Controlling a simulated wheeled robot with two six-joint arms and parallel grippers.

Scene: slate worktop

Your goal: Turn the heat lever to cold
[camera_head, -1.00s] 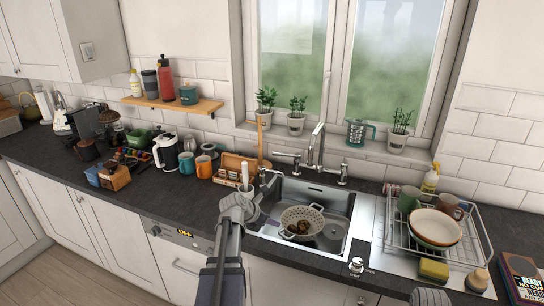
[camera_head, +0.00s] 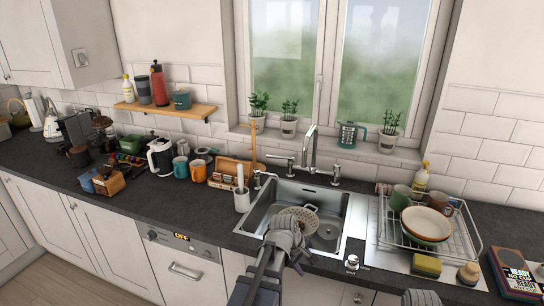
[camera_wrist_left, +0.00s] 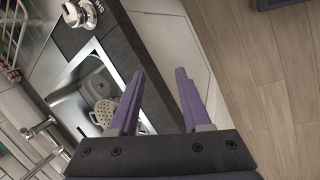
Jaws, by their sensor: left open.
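The chrome tap (camera_head: 311,148) stands behind the sink, with one side handle (camera_head: 284,159) to its left and another (camera_head: 336,173) to its right. A small chrome knob (camera_head: 352,262) sits at the sink's front right rim; it shows larger in the left wrist view (camera_wrist_left: 86,14), beside lettering too small to read surely. I cannot tell which is the heat lever. My left gripper (camera_head: 302,258) is at the sink's front edge, left of the knob. In the left wrist view its purple fingers (camera_wrist_left: 160,75) are apart and empty.

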